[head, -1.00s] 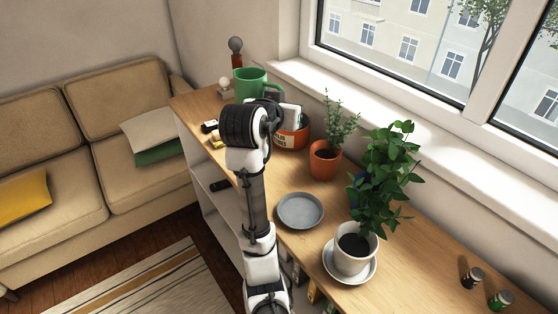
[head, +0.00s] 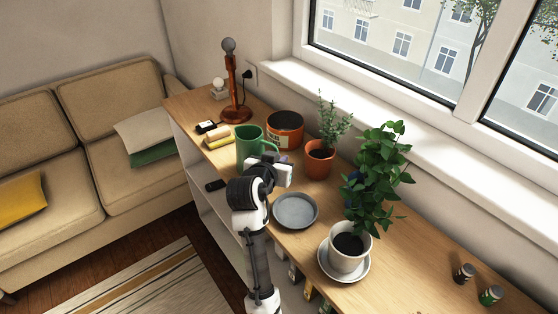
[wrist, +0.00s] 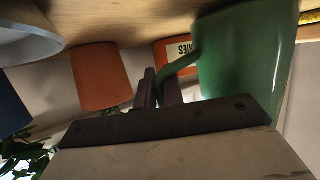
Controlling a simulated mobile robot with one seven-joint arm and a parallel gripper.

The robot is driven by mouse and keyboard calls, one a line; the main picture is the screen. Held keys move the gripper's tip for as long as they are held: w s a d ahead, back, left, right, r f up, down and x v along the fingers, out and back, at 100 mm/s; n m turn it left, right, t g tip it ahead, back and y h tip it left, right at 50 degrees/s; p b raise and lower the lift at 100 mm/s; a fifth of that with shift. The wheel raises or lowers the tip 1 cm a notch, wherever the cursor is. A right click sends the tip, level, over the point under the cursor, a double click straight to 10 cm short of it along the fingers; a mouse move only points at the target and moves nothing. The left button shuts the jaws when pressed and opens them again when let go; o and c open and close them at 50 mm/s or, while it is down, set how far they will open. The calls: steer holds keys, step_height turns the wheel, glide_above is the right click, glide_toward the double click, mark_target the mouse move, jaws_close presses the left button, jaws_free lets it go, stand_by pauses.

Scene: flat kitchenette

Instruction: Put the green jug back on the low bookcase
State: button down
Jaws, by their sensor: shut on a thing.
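The green jug (head: 247,149) is upright at the wooden top of the low bookcase (head: 420,255), near its front edge. My gripper (head: 272,165) is on the jug's near right side. In the wrist view, the picture is upside down and my gripper (wrist: 162,90) is shut on the handle of the jug (wrist: 243,55). The jug's base is close to the wood. I cannot tell whether it touches.
A grey plate (head: 295,210) lies close in front of the jug. An orange-brown pot (head: 285,131) and a small potted plant (head: 319,160) stand behind it. A lamp (head: 237,113) and small yellow and dark items (head: 218,138) are to its left. A leafy plant (head: 348,252) stands right.

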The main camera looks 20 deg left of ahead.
steer(key=shift+f, duration=0.15)
steer(key=shift+f, duration=0.15)
steer(key=c, duration=1.5)
jaws_free()
steer(key=shift+r, duration=0.2)
steer(key=b+v, duration=0.2)
steer(key=v, duration=1)
